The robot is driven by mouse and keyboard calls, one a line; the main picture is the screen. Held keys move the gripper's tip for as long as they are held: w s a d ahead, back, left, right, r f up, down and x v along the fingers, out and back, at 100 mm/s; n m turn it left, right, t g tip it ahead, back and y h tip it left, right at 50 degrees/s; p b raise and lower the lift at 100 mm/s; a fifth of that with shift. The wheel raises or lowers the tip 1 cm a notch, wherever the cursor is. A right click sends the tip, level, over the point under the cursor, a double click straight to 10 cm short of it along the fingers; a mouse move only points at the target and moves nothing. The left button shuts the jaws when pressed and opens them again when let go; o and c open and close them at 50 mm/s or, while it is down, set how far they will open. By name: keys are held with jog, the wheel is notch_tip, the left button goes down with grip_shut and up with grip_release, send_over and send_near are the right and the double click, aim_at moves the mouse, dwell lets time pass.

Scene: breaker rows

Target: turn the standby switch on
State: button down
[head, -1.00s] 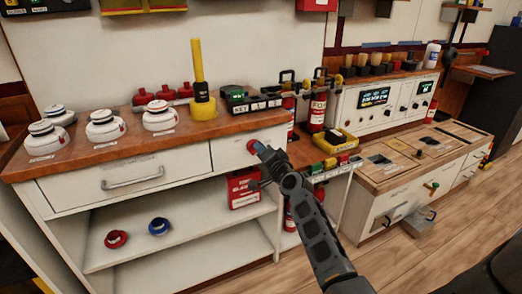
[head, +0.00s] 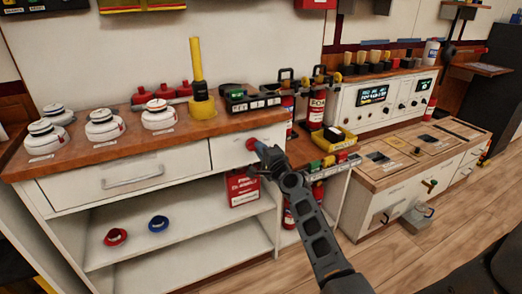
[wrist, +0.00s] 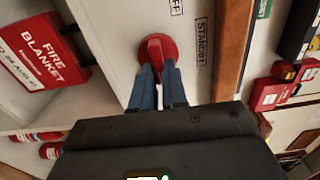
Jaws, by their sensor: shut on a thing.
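The standby switch is a round red knob with a raised bar (wrist: 155,48), set in a white cabinet front. In the head view the red knob (head: 251,144) shows at the right end of the drawer row. A "STANDBY" label (wrist: 202,42) and a partly cut-off "OFF" label (wrist: 176,7) are beside it in the wrist view. My gripper (wrist: 159,72) has its blue fingers on either side of the bar, shut on it; their tips hide part of it. In the head view my gripper (head: 262,150) reaches the knob from the lower right.
A red fire blanket box (wrist: 38,50) is below the switch panel, close to my gripper. The wooden countertop (head: 190,130) above carries white detectors and a yellow post. Fire extinguishers (head: 316,108) stand to the right.

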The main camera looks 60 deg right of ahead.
jog(key=shift+s+f, duration=0.1)
jog(key=c, duration=1.2)
grip_release()
jog(key=shift+o, duration=0.2)
jog(key=v, duration=0.7)
jog(key=shift+s+a+p, duration=0.25)
jog(key=shift+p, duration=0.05)
